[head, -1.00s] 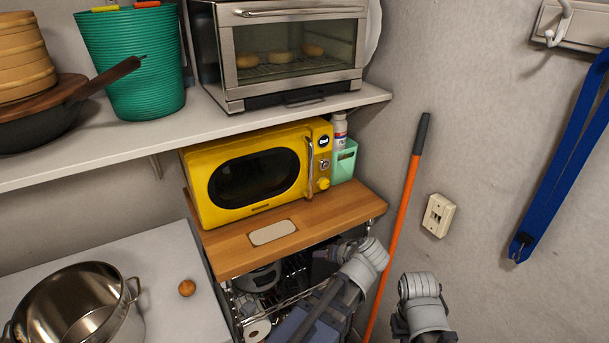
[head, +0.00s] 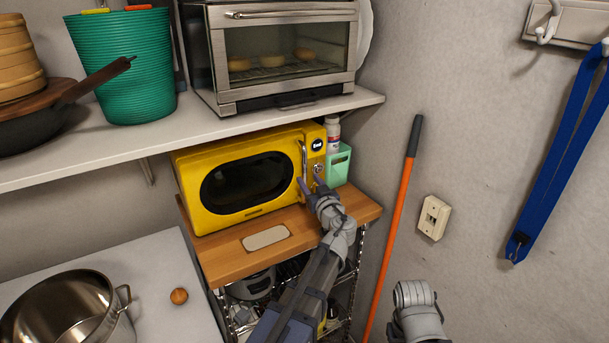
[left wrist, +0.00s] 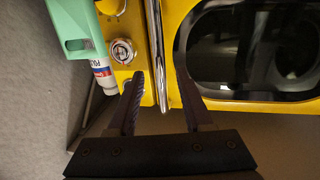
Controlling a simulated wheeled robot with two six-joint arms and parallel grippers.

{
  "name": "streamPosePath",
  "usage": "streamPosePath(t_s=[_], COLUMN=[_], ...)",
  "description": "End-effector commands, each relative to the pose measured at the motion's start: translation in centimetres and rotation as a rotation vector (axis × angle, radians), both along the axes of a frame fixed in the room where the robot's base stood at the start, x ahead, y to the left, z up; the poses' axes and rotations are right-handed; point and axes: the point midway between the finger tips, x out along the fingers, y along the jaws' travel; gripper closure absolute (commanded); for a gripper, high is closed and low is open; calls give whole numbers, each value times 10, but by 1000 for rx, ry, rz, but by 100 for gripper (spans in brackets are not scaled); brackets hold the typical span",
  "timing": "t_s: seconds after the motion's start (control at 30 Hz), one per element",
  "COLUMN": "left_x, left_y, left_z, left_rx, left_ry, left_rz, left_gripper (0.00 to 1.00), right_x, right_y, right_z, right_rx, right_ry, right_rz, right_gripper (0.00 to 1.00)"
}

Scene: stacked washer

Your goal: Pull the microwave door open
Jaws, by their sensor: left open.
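The yellow microwave (head: 185,185) stands on a wooden shelf top, its dark-windowed door (head: 247,182) shut. A chrome upright handle (head: 303,160) runs along the door's right edge. My left gripper (head: 309,182) is in front of the handle's lower part, jaws open. In the left wrist view, the handle (left wrist: 155,45) runs between the two open fingers (left wrist: 160,75), with a gap on both sides; I cannot tell whether any finger touches it. The lower knob is hidden behind the gripper. Only a grey part of my right arm shows at the bottom; its fingers are out of the picture.
A mint-green holder (head: 338,167) and white bottle (head: 333,133) stand close right of the microwave. A toaster oven (head: 285,55) sits on the white shelf (head: 160,132) above. An orange pole (head: 395,245) leans on the wall at right. A steel pot (head: 65,312) is at lower left.

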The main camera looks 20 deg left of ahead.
Motion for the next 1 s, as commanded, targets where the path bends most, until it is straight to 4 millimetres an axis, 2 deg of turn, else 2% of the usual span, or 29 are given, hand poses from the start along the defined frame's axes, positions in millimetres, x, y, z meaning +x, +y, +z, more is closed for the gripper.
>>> streamPosePath(t_s=[0.1,0.3,0.7,1.0], left_x=[17,32,35,35], left_y=[13,27,31,30], left_z=[0,0,0,0], left_rx=[0,-1,-1,-1], left_ry=[0,1,1,1], left_rz=[3,2,0,1], left_gripper=[49,49,49,83], right_x=[0,0,0,0], right_y=[0,0,0,0], right_z=[0,0,0,0], right_rx=[0,0,0,0], right_ry=[0,0,0,0], right_rz=[0,0,0,0], right_gripper=[100,100,100,100])
